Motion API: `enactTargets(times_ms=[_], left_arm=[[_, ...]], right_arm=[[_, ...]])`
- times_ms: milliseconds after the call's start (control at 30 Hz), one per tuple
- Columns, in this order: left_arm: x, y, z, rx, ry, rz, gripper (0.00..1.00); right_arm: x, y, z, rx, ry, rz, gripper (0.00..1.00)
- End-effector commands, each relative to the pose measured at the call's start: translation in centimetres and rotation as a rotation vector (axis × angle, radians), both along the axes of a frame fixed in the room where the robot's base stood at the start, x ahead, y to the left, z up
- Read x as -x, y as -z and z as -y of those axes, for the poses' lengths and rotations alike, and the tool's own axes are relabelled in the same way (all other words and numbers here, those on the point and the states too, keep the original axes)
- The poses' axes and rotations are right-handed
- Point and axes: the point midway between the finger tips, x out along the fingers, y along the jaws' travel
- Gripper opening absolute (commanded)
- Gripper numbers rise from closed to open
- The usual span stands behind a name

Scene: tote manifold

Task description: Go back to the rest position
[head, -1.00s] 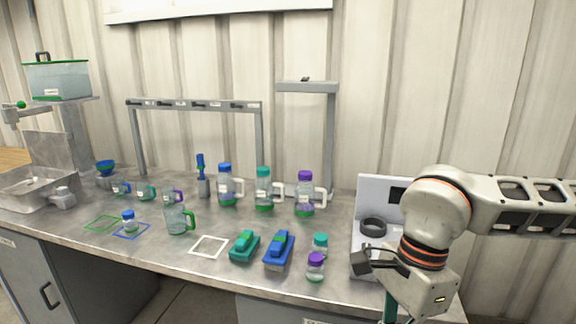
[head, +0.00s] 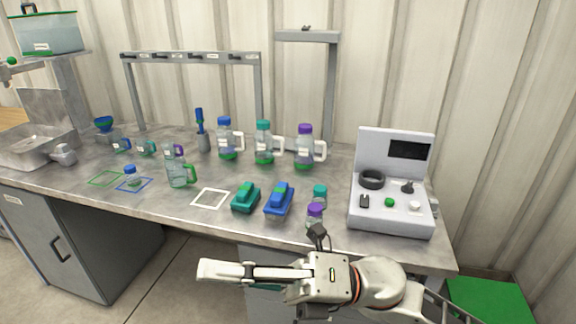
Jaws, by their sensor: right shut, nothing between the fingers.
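My right gripper (head: 215,270) is in front of the bench's front edge, its fingers pointing left in the head view. It is shut and empty, apart from everything on the bench. The arm comes in from the lower right and hides part of the cabinet below the bench. My left gripper is out of view.
The grey bench (head: 330,179) holds several handled bottles, a green-handled jug (head: 177,173), a teal block (head: 246,197), a blue block (head: 279,200), a purple-lidded jar (head: 315,215) and a white device (head: 392,217). A green mat (head: 490,302) lies at lower right. Floor shows at lower left.

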Motion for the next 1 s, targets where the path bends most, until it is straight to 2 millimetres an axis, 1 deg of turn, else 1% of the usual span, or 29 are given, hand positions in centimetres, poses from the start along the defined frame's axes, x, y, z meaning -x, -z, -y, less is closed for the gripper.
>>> enactTargets(times_ms=[33, 67, 100, 167, 200, 267, 300, 367, 400, 467, 500, 567, 600, 667, 700, 767, 800, 867, 900, 1000], left_arm=[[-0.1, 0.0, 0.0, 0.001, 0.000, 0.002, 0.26], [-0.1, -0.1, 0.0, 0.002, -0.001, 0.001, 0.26], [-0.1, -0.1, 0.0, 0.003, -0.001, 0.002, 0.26], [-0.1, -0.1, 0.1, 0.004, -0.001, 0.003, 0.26], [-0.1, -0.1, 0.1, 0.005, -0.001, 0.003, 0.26], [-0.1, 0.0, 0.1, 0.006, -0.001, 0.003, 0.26], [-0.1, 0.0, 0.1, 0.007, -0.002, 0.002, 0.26], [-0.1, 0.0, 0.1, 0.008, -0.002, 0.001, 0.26], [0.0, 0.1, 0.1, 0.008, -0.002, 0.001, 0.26], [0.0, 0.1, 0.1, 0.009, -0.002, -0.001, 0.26], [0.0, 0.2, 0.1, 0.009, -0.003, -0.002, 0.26], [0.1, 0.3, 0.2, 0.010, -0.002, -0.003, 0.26], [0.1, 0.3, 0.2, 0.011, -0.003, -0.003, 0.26], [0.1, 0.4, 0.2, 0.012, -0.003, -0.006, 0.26], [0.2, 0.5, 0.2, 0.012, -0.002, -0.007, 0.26], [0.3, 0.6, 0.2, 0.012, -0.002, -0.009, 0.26], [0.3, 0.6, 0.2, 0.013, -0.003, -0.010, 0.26], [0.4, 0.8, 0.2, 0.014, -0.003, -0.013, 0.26], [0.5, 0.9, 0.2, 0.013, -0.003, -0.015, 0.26], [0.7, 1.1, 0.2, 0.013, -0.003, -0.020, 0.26]], right_arm=[[-1.6, 0.3, 0.5, -0.045, 0.052, -0.118, 0.00], [-2.6, 0.5, 0.8, -0.071, 0.082, -0.184, 0.00], [-4.1, 0.9, 1.4, -0.103, 0.125, -0.273, 0.00], [-6.3, 2.0, 2.5, -0.148, 0.188, -0.410, 0.00], [-7.7, 3.1, 3.4, -0.177, 0.231, -0.501, 0.00], [-9.6, 5.0, 4.9, -0.219, 0.296, -0.640, 0.00], [-10.8, 6.7, 6.1, -0.246, 0.341, -0.732, 0.00], [-12.3, 9.5, 7.9, -0.284, 0.408, -0.874, 0.00], [-13.1, 11.7, 9.3, -0.309, 0.452, -0.968, 0.00], [-13.8, 15.2, 11.3, -0.345, 0.521, -1.109, 0.00], [-14.1, 17.7, 12.7, -0.365, 0.566, -1.199, 0.00], [-14.0, 21.3, 14.7, -0.395, 0.629, -1.326, 0.00], [-13.7, 23.8, 16.0, -0.412, 0.672, -1.406, 0.00], [-12.9, 27.4, 18.0, -0.439, 0.732, -1.521, 0.00], [-12.0, 29.8, 19.2, -0.454, 0.773, -1.598, 0.00], [-10.5, 33.2, 21.0, -0.477, 0.831, -1.705, 0.00], [-9.3, 35.4, 22.2, -0.492, 0.870, -1.774, 0.00], [-7.4, 38.4, 23.8, -0.511, 0.927, -1.870, 0.00], [-6.0, 40.3, 24.8, -0.524, 0.961, -1.928, 0.00], [-2.8, 43.9, 26.8, -0.550, 1.035, -2.050, 0.00]])
